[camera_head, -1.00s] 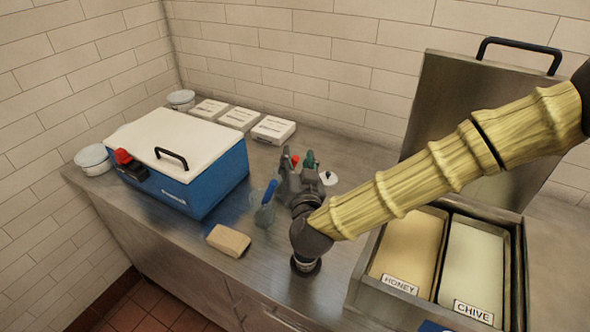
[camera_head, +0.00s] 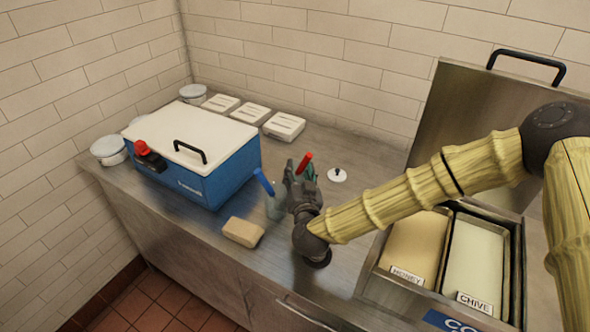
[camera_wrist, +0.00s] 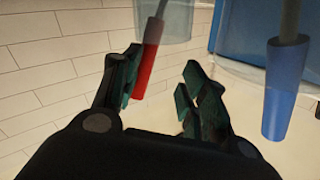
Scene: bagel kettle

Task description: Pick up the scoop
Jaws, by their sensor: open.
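Two handled tools stand in clear containers, and their heads are unclear, so I cannot tell which is the scoop. The red handle (camera_head: 305,161) shows at my gripper in the head view. In the wrist view the red handle (camera_wrist: 146,70) is close beside the left finger, on the inner side; contact is unclear. The blue handle (camera_head: 264,182) stands left of my gripper in a clear container (camera_head: 275,208); it is at the right of the wrist view (camera_wrist: 284,95), outside the fingers. My gripper (camera_head: 302,174), also in the wrist view (camera_wrist: 162,70), is open.
A blue cooler (camera_head: 222,178) with a white lid (camera_head: 190,130) stands left. A tan block (camera_head: 243,232) lies in front. White boxes (camera_head: 284,126) line the back wall. A small white lid (camera_head: 337,175) lies right of my gripper. HONEY and CHIVE tubs (camera_head: 473,258) stand right.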

